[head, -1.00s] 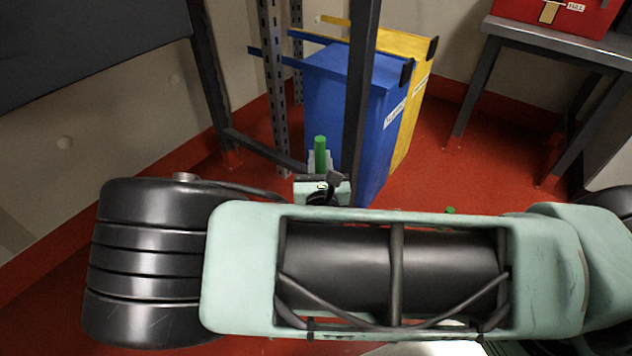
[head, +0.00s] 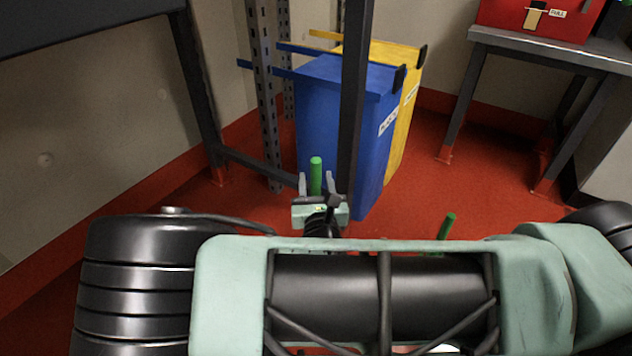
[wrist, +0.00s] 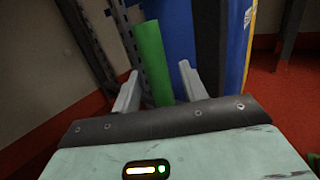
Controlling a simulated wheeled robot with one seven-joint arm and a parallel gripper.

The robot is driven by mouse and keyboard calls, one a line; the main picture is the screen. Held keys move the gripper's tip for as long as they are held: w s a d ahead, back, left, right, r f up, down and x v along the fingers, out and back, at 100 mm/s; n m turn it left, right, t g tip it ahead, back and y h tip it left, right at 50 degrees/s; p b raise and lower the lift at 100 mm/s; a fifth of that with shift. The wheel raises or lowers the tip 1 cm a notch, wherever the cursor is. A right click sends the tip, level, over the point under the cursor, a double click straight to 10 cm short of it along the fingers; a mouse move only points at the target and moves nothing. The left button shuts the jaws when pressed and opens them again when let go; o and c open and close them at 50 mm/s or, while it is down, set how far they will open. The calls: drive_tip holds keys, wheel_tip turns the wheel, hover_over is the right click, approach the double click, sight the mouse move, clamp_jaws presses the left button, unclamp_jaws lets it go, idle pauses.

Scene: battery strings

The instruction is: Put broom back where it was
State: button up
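A green stick (head: 316,176), which looks like the broom's handle, stands nearly upright between the fingers of my gripper (head: 316,184) in the head view. The gripper is open, with a gap on each side of the stick. In the wrist view the stick (wrist: 151,62) leans slightly between the two spread grey fingers. Its lower end is hidden behind the gripper. A second green stick (head: 446,228) pokes up behind my arm at right; its lower part is hidden. I cannot tell whether a broom head is on either stick.
A blue bin (head: 340,135) and a yellow bin (head: 405,130) stand just behind the gripper. A dark post (head: 353,100) and a perforated rack upright (head: 264,100) are close by. A grey table (head: 550,48) with a red box (head: 540,18) is at right.

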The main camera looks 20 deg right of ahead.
drive_tip(key=shift+r, duration=0.1)
drive_tip(key=shift+s+a+r, duration=0.1)
drive_tip(key=shift+s, duration=0.15)
drive_tip(key=p+v, duration=0.5)
drive_tip(key=v, duration=0.6)
drive_tip(key=shift+s, duration=0.25)
